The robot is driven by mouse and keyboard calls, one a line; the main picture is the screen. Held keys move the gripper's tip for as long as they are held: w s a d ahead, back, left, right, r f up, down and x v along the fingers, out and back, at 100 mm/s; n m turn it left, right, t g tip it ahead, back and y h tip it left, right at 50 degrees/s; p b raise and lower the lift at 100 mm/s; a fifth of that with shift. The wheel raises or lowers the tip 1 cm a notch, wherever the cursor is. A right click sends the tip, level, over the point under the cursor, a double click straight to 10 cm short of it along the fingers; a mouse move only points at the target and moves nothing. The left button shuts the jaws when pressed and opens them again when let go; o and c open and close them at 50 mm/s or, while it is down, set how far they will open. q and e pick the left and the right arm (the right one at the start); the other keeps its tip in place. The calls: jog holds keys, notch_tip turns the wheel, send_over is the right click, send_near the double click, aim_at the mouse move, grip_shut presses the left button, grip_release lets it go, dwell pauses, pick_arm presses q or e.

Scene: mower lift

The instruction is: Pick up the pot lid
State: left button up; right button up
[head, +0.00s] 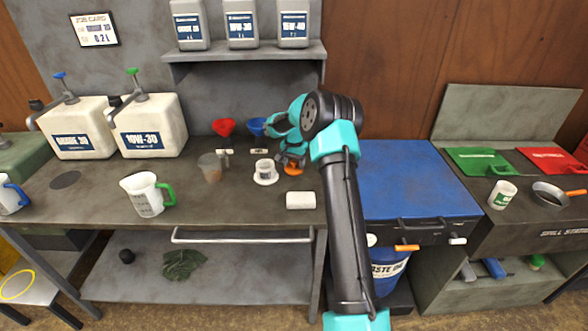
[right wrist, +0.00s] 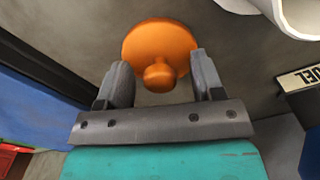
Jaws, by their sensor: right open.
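The pot lid, an orange disc with a round knob, lies on the grey workbench in the head view (head: 292,169), just right of a small white pot (head: 264,171). In the right wrist view the lid (right wrist: 158,42) is at the top centre, its knob towards me. My right gripper (right wrist: 156,85) is open, with one finger on each side of the knob. In the head view the right gripper (head: 290,158) is right over the lid and partly covers it. Whether the fingers touch the knob is not clear. My left gripper is not in view.
A white block (head: 300,200) lies in front of the lid. Red (head: 223,127) and blue (head: 257,126) funnels stand behind. A cup of brown liquid (head: 211,167) and a white jug (head: 145,194) are to the left. The blue cabinet (head: 410,180) is right of the bench.

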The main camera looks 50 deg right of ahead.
aim_at(294, 161)
jog(key=shift+c, duration=0.3)
jog(key=c, duration=0.9)
jog(key=shift+c, duration=0.2)
notch_tip(294, 161, up, 10)
dwell(0.4)
jog(key=w+a+r+n, duration=0.3)
jog(key=w+a+n, duration=0.1)
jog(key=a, duration=0.6)
jog(key=shift+w+a+n, duration=0.25)
jog(key=shift+w+n, duration=0.05)
jog(key=shift+w, duration=0.3)
jog(key=shift+r, duration=0.1)
